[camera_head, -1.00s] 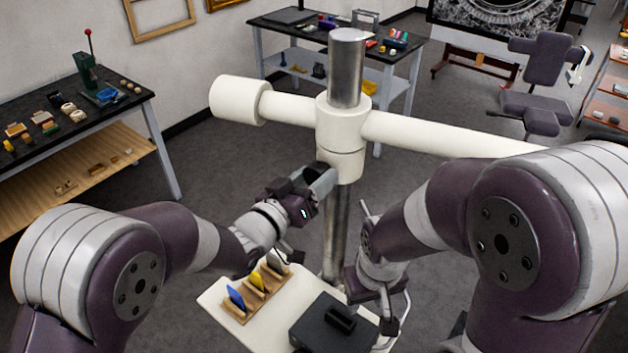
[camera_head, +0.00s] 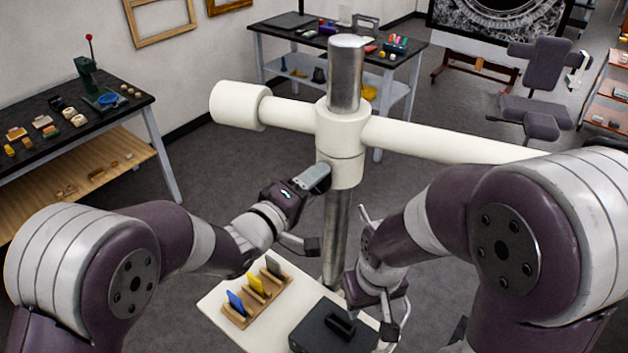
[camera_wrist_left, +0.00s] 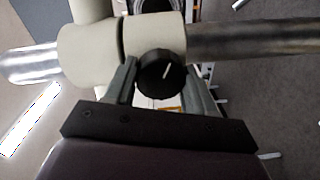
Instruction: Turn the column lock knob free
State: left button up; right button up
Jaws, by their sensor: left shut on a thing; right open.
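The column lock knob (camera_wrist_left: 162,75) is round and black with a white pointer line. It sits on the cream collar of the column and shows in the left wrist view. The line tilts slightly to the right of straight up in that view. My left gripper (camera_head: 318,178) is at the collar (camera_head: 341,145), and its fingers (camera_wrist_left: 165,85) are shut on the knob, one on each side. In the head view the gripper hides the knob. My right gripper (camera_head: 385,300) is low beside the steel column (camera_head: 337,235), partly hidden by its own arm; its fingers are hard to make out.
A cream horizontal arm (camera_head: 430,137) crosses the column at the collar. Below is a white tray (camera_head: 215,305) with a wooden rack (camera_head: 243,312) of coloured cards and a black box (camera_head: 325,335). A workbench (camera_head: 140,95) stands at the left.

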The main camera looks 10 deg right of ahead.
pick_arm(q)
jog(key=shift+n+p, duration=1)
jog(key=shift+n, duration=1.8)
jog(key=shift+f, duration=0.1)
jog(key=o, duration=1)
jog(key=shift+a, duration=0.15)
jog(key=shift+o, duration=0.2)
jog(key=shift+a, duration=0.15)
